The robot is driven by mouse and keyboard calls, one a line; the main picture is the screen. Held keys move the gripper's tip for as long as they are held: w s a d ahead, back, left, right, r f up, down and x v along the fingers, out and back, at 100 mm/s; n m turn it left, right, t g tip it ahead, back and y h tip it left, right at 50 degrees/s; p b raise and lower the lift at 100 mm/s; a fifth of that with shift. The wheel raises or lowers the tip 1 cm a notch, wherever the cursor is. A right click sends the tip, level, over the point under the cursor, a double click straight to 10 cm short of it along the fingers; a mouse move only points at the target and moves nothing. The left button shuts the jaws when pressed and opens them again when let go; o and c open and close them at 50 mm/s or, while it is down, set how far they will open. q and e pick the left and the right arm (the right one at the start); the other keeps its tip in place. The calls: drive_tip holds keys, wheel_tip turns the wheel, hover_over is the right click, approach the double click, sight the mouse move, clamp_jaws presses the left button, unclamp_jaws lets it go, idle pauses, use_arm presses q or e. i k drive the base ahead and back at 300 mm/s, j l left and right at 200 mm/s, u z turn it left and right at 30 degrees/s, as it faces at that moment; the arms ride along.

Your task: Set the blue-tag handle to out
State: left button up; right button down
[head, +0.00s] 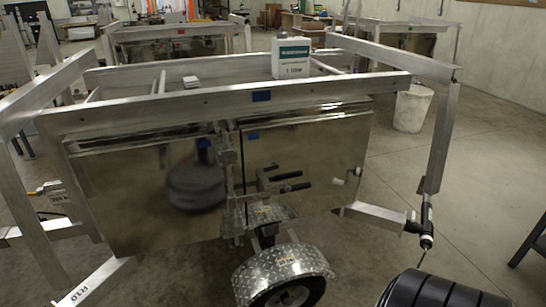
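An aluminium trailer (330,90) stands in front of me in the head view. One blue tag (261,96) is on its front top rail, and a smaller blue tag (253,135) is at the upper left of the right polished panel (330,135). Below the tags, an upper black-gripped handle (287,175) and a lower black-gripped handle (297,187) stick out to the right from near the centre post. I cannot tell which handle belongs to a blue tag, or its setting. Neither of my grippers is in view.
A diamond-plate fender (282,268) over a wheel juts out below the handles. A black ribbed object (440,290) is at the bottom right. A white bin (411,108) stands behind right. Floor at right is mostly clear.

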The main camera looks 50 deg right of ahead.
sight(232, 202)
drive_tip(key=z, duration=1.45)
